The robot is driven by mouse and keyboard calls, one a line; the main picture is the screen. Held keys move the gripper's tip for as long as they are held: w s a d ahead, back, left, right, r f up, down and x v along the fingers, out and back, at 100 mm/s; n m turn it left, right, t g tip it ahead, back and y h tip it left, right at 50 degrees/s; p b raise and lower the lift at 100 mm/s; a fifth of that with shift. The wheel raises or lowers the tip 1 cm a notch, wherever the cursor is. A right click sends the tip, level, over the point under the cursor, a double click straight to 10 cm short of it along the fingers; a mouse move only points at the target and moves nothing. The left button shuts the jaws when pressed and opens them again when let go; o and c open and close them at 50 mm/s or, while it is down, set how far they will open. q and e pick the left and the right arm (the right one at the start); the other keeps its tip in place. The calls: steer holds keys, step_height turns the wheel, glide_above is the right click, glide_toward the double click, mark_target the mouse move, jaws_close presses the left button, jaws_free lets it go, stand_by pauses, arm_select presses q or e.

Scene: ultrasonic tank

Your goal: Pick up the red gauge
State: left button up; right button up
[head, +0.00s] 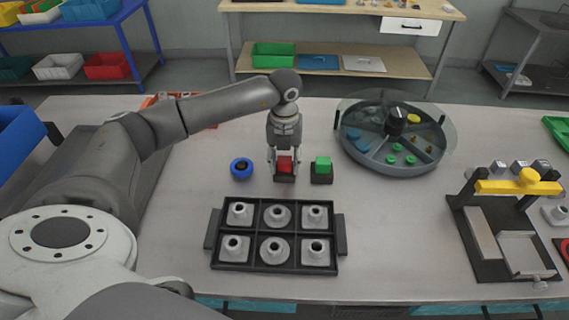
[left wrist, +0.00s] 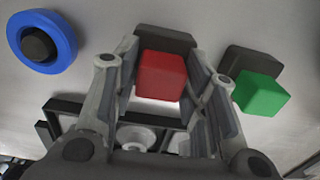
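The red gauge (head: 284,166) is a red block on a dark base, standing on the table between a blue ring-shaped gauge and a green gauge. It also shows in the left wrist view (left wrist: 161,76). My left gripper (head: 284,160) points straight down over the red gauge, with one finger on each side of it. In the left wrist view the fingers (left wrist: 163,62) stand apart, with small gaps beside the red block, so the gripper looks open around it. My right gripper is not in view.
The blue gauge (head: 241,169) is close on the left and the green gauge (head: 322,168) close on the right. A black tray (head: 256,239) with several grey parts lies in front. A round turntable (head: 373,163) and a yellow-barred fixture (head: 480,267) stand to the right.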

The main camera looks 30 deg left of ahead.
arm_select(q)
steer(key=c, duration=0.5)
steer(key=shift+c, duration=0.2)
steer(key=shift+r, duration=0.15)
